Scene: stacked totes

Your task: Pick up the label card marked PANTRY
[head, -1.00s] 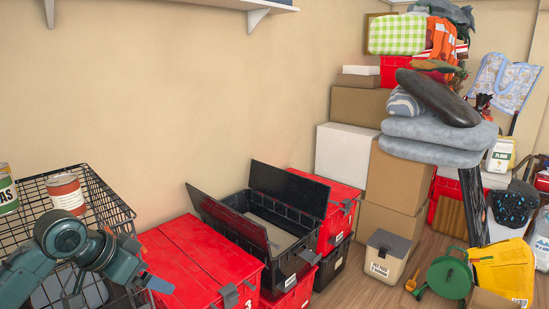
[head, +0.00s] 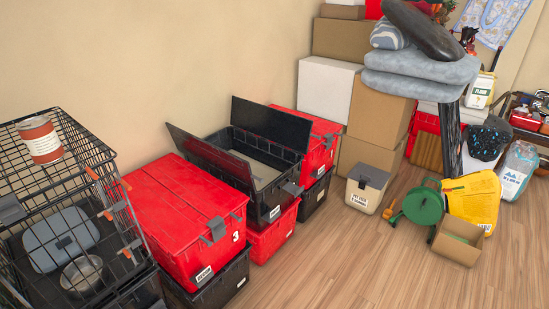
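I cannot make out a card that reads PANTRY. Small white labels show on the tote fronts: one on the large red tote (head: 180,208) marked 3, one on the open black tote (head: 262,190), and some on the totes below. Neither of my grippers is in view.
A black wire crate (head: 95,150) stands at left, with a rusty-banded can (head: 40,140) on top and a metal bowl (head: 82,273) inside. Boxes and grey cushions (head: 420,88) are piled at the back. A green reel (head: 423,206) and an open carton (head: 457,243) stand right. Wooden floor in front is clear.

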